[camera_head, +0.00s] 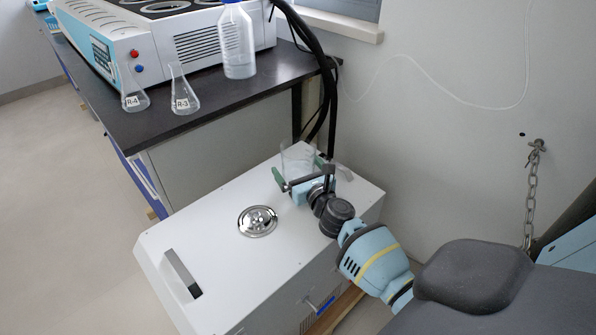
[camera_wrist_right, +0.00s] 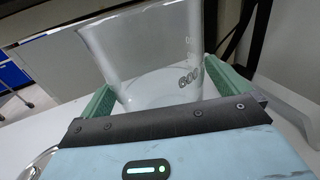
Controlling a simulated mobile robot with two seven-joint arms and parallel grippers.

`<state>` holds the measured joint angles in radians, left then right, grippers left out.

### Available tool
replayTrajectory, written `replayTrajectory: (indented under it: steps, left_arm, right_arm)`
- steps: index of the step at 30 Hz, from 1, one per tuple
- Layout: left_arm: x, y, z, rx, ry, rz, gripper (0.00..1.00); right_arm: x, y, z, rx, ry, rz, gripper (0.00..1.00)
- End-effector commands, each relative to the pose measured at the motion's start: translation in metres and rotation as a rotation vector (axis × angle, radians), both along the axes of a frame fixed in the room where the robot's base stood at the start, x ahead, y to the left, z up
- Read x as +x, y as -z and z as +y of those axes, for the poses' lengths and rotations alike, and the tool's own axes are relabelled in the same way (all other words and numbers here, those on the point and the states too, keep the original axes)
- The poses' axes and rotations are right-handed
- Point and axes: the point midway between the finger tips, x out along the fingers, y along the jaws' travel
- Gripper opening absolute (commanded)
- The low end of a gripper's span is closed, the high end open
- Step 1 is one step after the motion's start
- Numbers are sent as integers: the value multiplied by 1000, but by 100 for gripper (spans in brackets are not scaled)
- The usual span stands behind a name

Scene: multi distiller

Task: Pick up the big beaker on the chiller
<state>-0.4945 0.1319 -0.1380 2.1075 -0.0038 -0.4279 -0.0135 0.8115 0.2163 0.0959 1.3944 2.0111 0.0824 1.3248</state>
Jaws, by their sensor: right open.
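The big beaker (camera_head: 296,156) is clear glass and stands upright on the white top of the chiller (camera_head: 200,236), near its back edge. In the right wrist view the beaker (camera_wrist_right: 150,60) fills the middle, with faint volume marks on its side. My right gripper (camera_head: 300,176) is at the beaker. Its green fingers (camera_wrist_right: 166,92) are open, one on each side of the glass, and I cannot tell whether either touches it. The lower part of the beaker is partly hidden by the gripper. My left gripper is not in view.
A round metal lid (camera_head: 258,221) and a recessed handle (camera_head: 183,273) are on the chiller top. Black hoses (camera_head: 322,75) run down behind the beaker. A dark bench (camera_head: 190,112) beyond holds flasks (camera_head: 184,95), a bottle (camera_head: 237,42) and a distiller (camera_head: 165,40).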

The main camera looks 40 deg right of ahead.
Motion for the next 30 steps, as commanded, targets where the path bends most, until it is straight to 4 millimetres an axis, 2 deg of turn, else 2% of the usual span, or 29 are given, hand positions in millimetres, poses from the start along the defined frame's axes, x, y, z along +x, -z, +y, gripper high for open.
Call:
replayTrajectory:
  steps: [3,17,30]
  left_arm:
    - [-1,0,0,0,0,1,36]
    - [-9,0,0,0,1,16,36]
    - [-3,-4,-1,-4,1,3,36]
  right_arm:
    - [0,0,0,0,0,0,99]
    - [0,0,0,0,0,0,39]
    - [0,-6,0,-1,-1,-4,39]
